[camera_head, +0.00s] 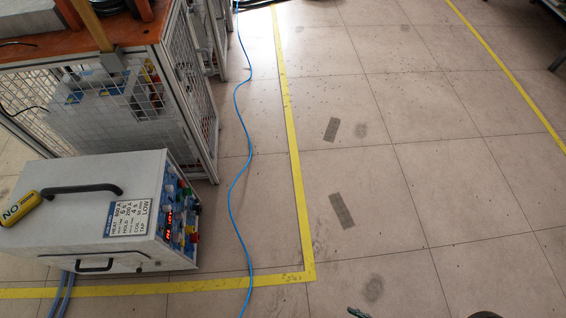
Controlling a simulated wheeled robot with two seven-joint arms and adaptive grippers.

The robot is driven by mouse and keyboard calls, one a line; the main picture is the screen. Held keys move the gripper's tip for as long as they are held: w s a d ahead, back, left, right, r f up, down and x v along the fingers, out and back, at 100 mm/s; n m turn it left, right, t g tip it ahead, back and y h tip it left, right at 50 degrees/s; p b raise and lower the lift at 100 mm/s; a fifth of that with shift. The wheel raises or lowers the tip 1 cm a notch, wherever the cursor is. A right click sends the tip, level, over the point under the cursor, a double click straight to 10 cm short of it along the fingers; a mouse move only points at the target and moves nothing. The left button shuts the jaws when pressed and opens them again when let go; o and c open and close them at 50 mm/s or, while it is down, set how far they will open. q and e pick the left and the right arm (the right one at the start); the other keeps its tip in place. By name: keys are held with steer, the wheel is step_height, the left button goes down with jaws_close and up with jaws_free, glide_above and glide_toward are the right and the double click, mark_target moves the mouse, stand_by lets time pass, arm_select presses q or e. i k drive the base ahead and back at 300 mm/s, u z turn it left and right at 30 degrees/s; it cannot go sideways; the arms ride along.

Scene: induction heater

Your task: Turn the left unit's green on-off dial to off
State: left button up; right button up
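A white box-shaped heater unit (75,215) stands on the floor at the left, with a black handle (82,189) on top. Its control panel (178,215) faces right and is seen at a steep angle. The panel carries a red lit display and several small coloured knobs. A green knob (186,190) shows near its upper part; its pointer setting is too small to read. I cannot tell whether this is the left unit. Neither of my grippers can be made out in the view.
A wire-mesh cage (190,95) with an orange top (95,35) stands behind the unit. A yellow device (20,208) lies on the unit. A blue cable (232,190) runs along the floor beside yellow tape (292,150).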

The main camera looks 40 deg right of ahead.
mark_target(187, 192)
steer(key=z, duration=1.9)
steer(key=i, duration=1.4)
steer(key=u, duration=3.25)
